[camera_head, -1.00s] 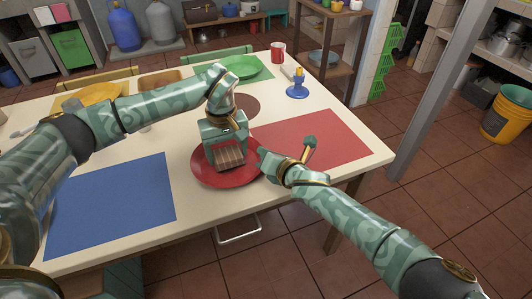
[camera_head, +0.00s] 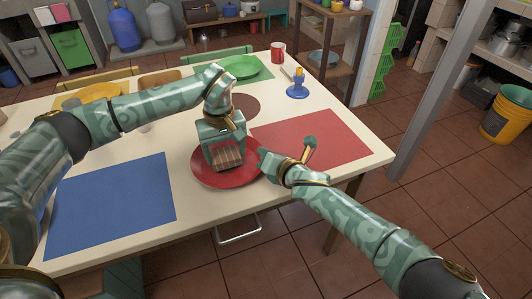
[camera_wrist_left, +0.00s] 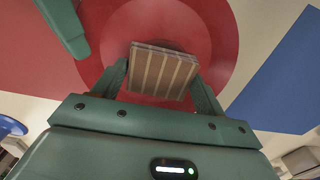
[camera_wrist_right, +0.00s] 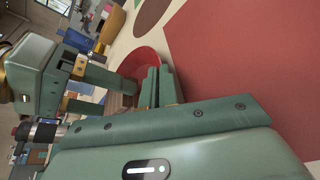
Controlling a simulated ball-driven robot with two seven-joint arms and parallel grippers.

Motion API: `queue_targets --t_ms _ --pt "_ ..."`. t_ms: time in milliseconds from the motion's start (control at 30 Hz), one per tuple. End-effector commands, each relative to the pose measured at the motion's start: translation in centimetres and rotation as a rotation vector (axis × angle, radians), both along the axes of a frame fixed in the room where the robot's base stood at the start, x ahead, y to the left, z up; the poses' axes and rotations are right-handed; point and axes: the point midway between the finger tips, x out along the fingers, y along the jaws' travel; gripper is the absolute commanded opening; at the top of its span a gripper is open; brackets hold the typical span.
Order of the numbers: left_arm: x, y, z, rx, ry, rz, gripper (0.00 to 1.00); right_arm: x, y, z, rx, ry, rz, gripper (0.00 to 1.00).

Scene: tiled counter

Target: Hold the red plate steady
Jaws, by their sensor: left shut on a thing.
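The red plate (camera_head: 245,178) lies near the front edge of the cream table, partly over the red mat's left side; it also shows in the left wrist view (camera_wrist_left: 215,45). My left gripper (camera_head: 227,150) is above the plate, pointing down, shut on a brown striped block (camera_wrist_left: 163,72). The block is over the middle of the plate; I cannot tell whether it touches it. My right gripper (camera_head: 263,161) is at the plate's right rim. In the right wrist view its fingers (camera_wrist_right: 159,86) are close together at the rim of the plate (camera_wrist_right: 143,64), seemingly pinching it.
A blue mat (camera_head: 112,205) lies to the left and a red mat (camera_head: 320,138) to the right.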

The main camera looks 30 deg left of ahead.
Motion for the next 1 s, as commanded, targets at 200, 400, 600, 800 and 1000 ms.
queue_targets --t_ms 200,400,600,800,1000 --pt "0.0 0.0 0.0 0.0 0.0 0.0 0.49 0.0 -0.1 -0.1 -0.002 0.001 -0.001 0.0" --pt "0.0 0.0 -0.2 0.0 0.0 0.0 0.49 0.0 -0.1 -0.1 -0.002 0.001 -0.001 0.0" --pt "0.0 0.0 -0.6 -0.001 0.001 0.0 0.49 0.0 -0.1 -0.1 -0.002 0.001 -0.001 0.0" --pt "0.0 0.0 -1.0 0.0 0.0 -0.001 0.49 0.0 -0.1 -0.1 -0.003 0.001 -0.002 0.0" --pt "0.0 0.0 -1.4 0.001 0.001 0.0 0.49 0.0 -0.1 -0.1 -0.003 0.001 -0.002 0.0"
